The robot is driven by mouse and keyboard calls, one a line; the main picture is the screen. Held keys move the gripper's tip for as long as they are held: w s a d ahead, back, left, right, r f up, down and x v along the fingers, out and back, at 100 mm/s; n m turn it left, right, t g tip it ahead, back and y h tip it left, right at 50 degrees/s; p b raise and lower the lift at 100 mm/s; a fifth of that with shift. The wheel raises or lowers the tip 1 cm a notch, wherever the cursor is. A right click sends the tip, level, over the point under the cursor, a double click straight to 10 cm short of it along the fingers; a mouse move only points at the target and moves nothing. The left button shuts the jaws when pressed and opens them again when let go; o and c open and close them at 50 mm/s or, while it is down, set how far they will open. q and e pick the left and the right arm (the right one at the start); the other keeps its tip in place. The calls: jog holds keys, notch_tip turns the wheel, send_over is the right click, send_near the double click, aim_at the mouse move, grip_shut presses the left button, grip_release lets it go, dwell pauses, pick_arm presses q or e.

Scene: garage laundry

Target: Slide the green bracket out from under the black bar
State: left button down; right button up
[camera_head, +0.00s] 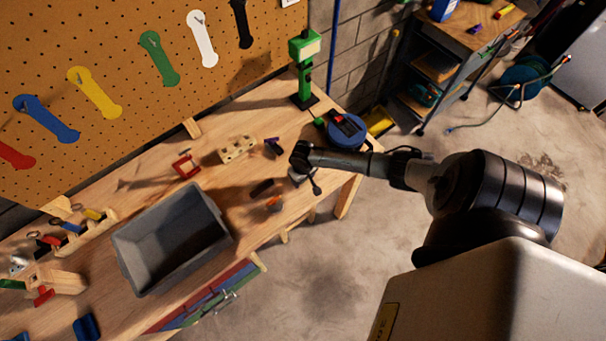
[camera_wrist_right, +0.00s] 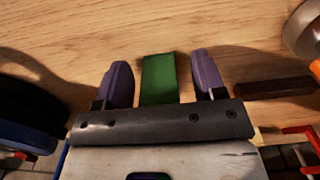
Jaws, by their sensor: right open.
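In the right wrist view a flat green piece, the bracket (camera_wrist_right: 158,80), lies between the two purple fingers of my right gripper (camera_wrist_right: 163,80). The fingers are open, with a gap visible on each side of it. Its near end is hidden behind a dark screwed plate that appears to be part of my gripper. A dark bar (camera_wrist_right: 272,88) lies to the right, apart from the green piece; a dark bar also shows in the head view (camera_head: 262,188). I cannot tell whether a bar covers the green piece. In the head view my right gripper (camera_head: 298,178) is over the bench's front edge. My left gripper is not in view.
A blue round object with a dark top (camera_head: 347,130) stands beside my right gripper. A grey bin (camera_head: 176,238) and a wooden block with holes (camera_head: 238,149) are left of it. An orange-handled item (camera_head: 273,203) lies near the front edge. A green stand (camera_head: 304,75) rises behind.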

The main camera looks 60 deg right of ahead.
jog(key=shift+r, duration=0.15)
notch_tip(320, 180, up, 12)
jog(key=shift+r, duration=0.75)
dwell(0.4)
